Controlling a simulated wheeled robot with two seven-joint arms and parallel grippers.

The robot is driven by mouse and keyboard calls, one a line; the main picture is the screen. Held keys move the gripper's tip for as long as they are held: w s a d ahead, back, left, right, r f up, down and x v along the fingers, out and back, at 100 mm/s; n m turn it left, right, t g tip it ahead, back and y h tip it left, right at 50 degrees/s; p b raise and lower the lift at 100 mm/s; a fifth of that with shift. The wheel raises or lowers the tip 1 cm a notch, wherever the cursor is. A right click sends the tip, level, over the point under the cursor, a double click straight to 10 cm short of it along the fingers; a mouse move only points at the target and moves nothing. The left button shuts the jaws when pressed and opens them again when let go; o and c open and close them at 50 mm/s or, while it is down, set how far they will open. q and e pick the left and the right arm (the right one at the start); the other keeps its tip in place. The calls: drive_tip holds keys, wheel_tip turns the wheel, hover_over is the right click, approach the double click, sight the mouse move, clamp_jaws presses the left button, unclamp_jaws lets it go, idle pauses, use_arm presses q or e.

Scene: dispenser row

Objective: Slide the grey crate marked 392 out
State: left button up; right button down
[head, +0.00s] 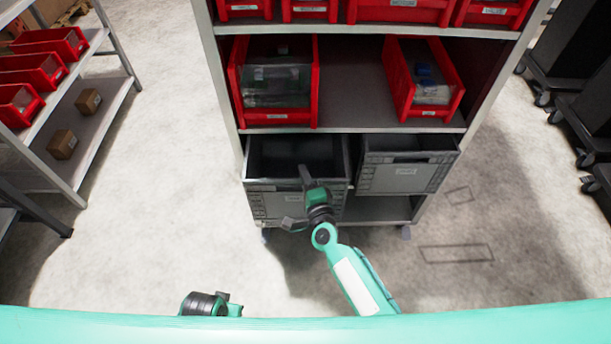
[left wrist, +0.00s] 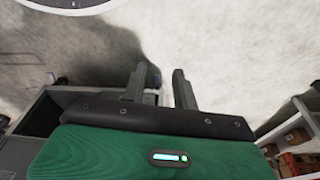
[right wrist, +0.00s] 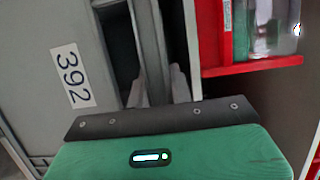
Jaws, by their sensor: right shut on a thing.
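The grey crate marked 392 (right wrist: 40,60) shows its white number label in the right wrist view, turned sideways. In the head view this crate (head: 270,205) is the left one on the low shelf, its open top facing up and its front standing farther out than the crate beside it. My right gripper (head: 306,183) is at its front wall, shut on the upper rim; its fingers (right wrist: 158,88) show at the rim in the right wrist view. My left gripper (left wrist: 160,84) is open and empty, low in front of the rack, its wrist at the bottom of the head view.
A second grey crate (head: 400,178) stands to the right on the same shelf. Red bins (head: 275,80) fill the shelves above. A side rack (head: 85,115) stands at left, dark wheeled carts (head: 570,90) at right. The floor in front is clear.

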use_arm(q)
drive_tip(key=shift+w, duration=0.1)
use_arm(e)
drive_tip(key=shift+f, duration=0.1)
drive_tip(key=c, duration=1.2)
unclamp_jaws()
use_arm(q)
drive_tip(key=shift+w, duration=0.15)
use_arm(e)
drive_tip(key=shift+o, duration=0.2)
use_arm(q)
drive_tip(key=shift+r, duration=0.25)
use_arm(e)
drive_tip(key=v, duration=1.3)
drive_tip(key=shift+s, duration=0.35)
use_arm(q)
drive_tip(key=shift+s+f, duration=0.2)
drive_tip(key=shift+s, duration=0.05)
use_arm(e)
drive_tip(key=shift+d, duration=0.15)
